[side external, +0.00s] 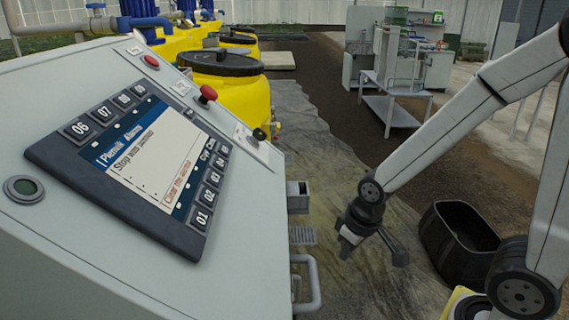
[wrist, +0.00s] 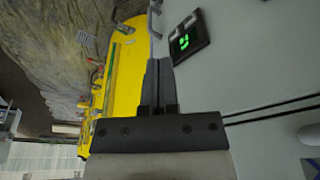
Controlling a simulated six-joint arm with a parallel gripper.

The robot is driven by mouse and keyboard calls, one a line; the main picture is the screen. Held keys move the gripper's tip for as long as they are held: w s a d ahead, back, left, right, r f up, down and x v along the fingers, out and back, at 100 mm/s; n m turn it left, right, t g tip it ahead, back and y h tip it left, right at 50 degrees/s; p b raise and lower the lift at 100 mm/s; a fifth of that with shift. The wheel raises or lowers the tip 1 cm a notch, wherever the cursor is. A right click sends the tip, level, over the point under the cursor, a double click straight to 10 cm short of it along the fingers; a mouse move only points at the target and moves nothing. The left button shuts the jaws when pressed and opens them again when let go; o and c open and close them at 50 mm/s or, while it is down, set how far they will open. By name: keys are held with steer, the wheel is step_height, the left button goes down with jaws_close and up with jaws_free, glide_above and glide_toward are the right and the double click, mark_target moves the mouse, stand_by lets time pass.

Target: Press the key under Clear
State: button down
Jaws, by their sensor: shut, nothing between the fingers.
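The grey operator console (side external: 110,250) carries a tilted dark panel with a lit screen (side external: 150,150) in the side external view. The screen shows an alarm text, with an orange line lower down that seems to begin with "Clear". Numbered keys 01 (side external: 202,217), 02 and up run along the panel's right edge, and keys such as 06 (side external: 77,130) and 07 run along its upper left edge. The small labels beside the keys are hard to read. My gripper (side external: 346,248) is right of the console, well apart from the keys. In the wrist view its fingers (wrist: 159,75) are together and empty.
A red mushroom button (side external: 207,94) stands up from the console's far side. A grey handle (side external: 310,288) sticks out at its front. A black bin (side external: 458,240) stands right of my gripper. The wrist view shows a dark square with green light (wrist: 188,40).

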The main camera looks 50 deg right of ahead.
mark_target(224, 150)
stand_by(0.3)
steer(key=w+a+r+m+t+h, duration=0.1)
steer(key=w+a+r, duration=0.25)
steer(key=r, duration=0.35)
steer(key=w+a+r+m+t+h, duration=0.1)
steer(key=w+a+r, duration=0.2)
steer(key=w+r, duration=0.3)
steer(key=a+r+m+t, duration=0.2)
steer(key=r, duration=0.7)
steer(key=a+r+m+t+h, duration=0.1)
steer(key=a+r+m+t, duration=0.1)
steer(key=r, duration=0.8)
steer(key=shift+s+a+r+m, duration=0.15)
steer(key=shift+s+r+m, duration=0.1)
steer(key=shift+m, duration=0.25)
steer(key=shift+w+a+f, duration=0.1)
steer(key=shift+f, duration=0.1)
steer(key=shift+w+a+f, duration=0.65)
steer(key=shift+f, duration=0.4)
steer(key=shift+w+a+f, duration=0.7)
steer(key=shift+f, duration=0.3)
steer(key=shift+w+a+f, duration=0.65)
steer(key=shift+f, duration=0.4)
